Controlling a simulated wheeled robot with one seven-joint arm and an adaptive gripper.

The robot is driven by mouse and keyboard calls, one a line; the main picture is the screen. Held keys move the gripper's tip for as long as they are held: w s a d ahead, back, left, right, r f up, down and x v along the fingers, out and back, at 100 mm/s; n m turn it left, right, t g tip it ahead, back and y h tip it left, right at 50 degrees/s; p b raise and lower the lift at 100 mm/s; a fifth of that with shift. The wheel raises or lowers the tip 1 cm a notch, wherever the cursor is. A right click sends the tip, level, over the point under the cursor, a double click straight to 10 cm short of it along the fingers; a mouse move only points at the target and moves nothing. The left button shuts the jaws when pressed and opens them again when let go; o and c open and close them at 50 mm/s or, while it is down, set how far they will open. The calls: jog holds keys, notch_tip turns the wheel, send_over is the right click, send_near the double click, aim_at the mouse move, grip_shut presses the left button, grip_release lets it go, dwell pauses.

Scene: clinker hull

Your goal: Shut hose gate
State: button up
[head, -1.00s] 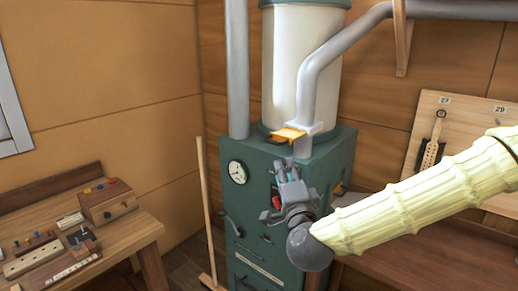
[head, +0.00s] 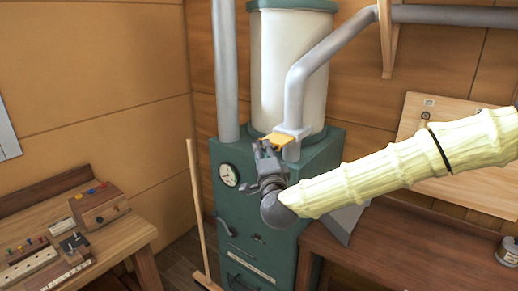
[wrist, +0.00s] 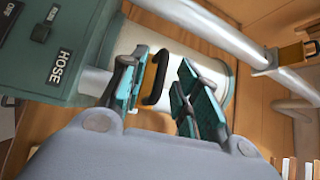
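The hose gate is an orange slide plate (head: 276,139) that sticks out to the left of a grey collar (head: 292,135) on the grey pipe. Its black handle (wrist: 157,78) shows in the wrist view, near a "HOSE" label (wrist: 62,67) on the green cabinet. My gripper (head: 262,152) is raised at the plate's outer end in the head view and covers the handle there. In the wrist view my gripper (wrist: 163,72) is open, its teal-padded fingers on either side of the handle. I cannot tell whether either finger touches it.
The green cabinet (head: 318,160) carries a cream drum (head: 292,70) and a gauge (head: 229,174). A vertical grey pipe (head: 225,75) stands left of the drum. A broom-like pole (head: 195,215) leans nearby. Another orange gate (wrist: 293,54) shows at right in the wrist view.

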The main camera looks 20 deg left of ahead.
aim_at(278, 142)
jog(key=shift+w, duration=0.15)
grip_shut()
jog(key=w+b, duration=0.1)
jog(key=w, duration=0.1)
jog(key=w+d+b, duration=0.1)
jog(key=w, duration=0.1)
jog(key=w+d+b, duration=0.1)
jog(key=w+b, duration=0.1)
jog(key=shift+w+d+f, duration=0.1)
jog(key=shift+d+f, duration=0.05)
jog(key=shift+d, duration=0.05)
jog(key=shift+w+d+r, duration=0.1)
jog(key=shift+w+r, duration=0.15)
jog(key=shift+w, duration=0.05)
grip_release()
jog(key=shift+w+d+f, duration=0.1)
jog(key=shift+w, duration=0.05)
